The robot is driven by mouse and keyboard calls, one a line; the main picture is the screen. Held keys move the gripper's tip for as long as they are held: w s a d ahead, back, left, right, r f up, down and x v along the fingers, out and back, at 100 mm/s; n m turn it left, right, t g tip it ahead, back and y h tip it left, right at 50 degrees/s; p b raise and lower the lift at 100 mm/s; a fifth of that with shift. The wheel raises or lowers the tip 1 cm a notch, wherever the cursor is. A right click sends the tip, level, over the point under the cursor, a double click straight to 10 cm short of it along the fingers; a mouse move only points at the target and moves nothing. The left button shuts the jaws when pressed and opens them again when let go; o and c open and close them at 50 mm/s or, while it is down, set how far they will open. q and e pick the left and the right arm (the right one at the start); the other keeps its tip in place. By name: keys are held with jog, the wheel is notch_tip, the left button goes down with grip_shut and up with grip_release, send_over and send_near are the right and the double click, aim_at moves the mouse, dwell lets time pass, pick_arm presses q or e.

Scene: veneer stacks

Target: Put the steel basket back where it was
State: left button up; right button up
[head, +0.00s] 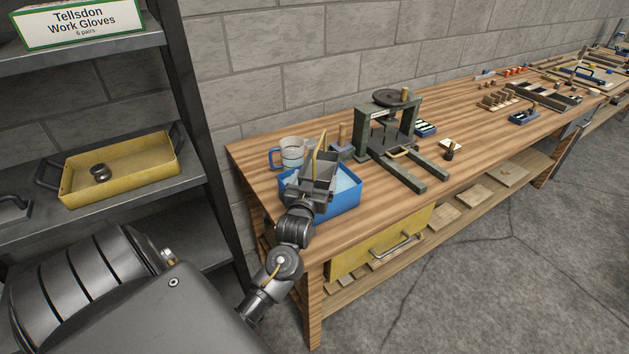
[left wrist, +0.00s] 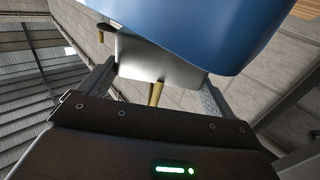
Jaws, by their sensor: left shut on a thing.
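My left gripper (head: 320,166) is at the near left end of the workbench, over the blue tub (head: 345,199), which holds something pale. It is shut on the steel basket, a smooth silver box (left wrist: 150,62) with a brass-coloured rod (left wrist: 156,94), seen between my fingers in the left wrist view. The blue tub (left wrist: 200,28) fills the top of that view and covers part of the basket. In the head view my gripper hides most of the basket, and I cannot tell how deep in the tub it is. My right gripper is not in view.
A clear jug with a blue handle (head: 291,153) stands just behind the tub. A dark green press (head: 388,140) stands to its right. A shelf rack on the left holds a yellow tray (head: 120,172) and a glove box (head: 80,22).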

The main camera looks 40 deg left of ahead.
pick_arm(q)
jog(key=shift+f, duration=0.25)
jog(key=o, duration=1.5)
